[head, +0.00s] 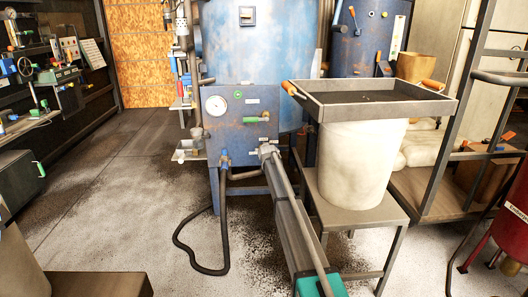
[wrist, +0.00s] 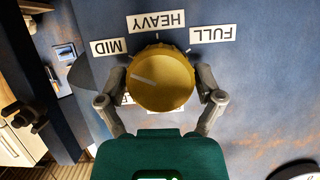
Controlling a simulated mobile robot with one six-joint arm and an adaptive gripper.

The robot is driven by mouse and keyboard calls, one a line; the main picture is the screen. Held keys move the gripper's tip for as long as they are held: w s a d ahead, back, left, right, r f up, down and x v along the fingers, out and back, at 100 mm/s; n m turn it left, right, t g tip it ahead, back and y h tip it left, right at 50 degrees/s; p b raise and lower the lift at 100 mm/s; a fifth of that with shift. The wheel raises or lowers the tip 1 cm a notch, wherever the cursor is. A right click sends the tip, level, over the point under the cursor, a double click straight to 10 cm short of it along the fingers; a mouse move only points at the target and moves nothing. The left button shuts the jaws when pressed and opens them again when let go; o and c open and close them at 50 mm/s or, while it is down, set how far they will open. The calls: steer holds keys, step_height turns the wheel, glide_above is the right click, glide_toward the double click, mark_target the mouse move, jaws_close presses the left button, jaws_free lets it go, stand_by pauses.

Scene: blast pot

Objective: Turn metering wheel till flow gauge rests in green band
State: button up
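The metering wheel (wrist: 161,80) is a round yellow knob on a blue panel (wrist: 262,65). A pale line on its face points left, close to the MID label. My gripper (wrist: 161,84) has one finger on each side of it, both apparently against its rim. In the head view my gripper (head: 266,150) is at the panel's lower right, and the wheel is hidden there. A round white dial gauge (head: 216,105) sits at the panel's upper left. Its needle and any green band are too small to read. A gauge edge (wrist: 296,171) shows in the wrist view.
Labels MID (wrist: 108,46), HEAVY (wrist: 157,21) and FULL (wrist: 212,34) surround the wheel; another is mostly hidden. A grey tray (head: 375,108) on a white bucket (head: 355,165) stands right of my arm. A black hose (head: 182,240) loops on the floor. Floor at left is mostly open.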

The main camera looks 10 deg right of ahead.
steer(key=c, duration=0.6)
steer(key=m+y+b, duration=0.1)
steer(key=m+y, duration=0.1)
steer(key=m, duration=0.1)
steer(key=shift+f, duration=0.1)
steer(key=shift+m+t+y+b, duration=0.6)
steer(key=shift+m+y+b, duration=0.45)
steer(key=shift+m, duration=0.75)
steer(key=o, duration=1)
steer(key=shift+o, duration=0.2)
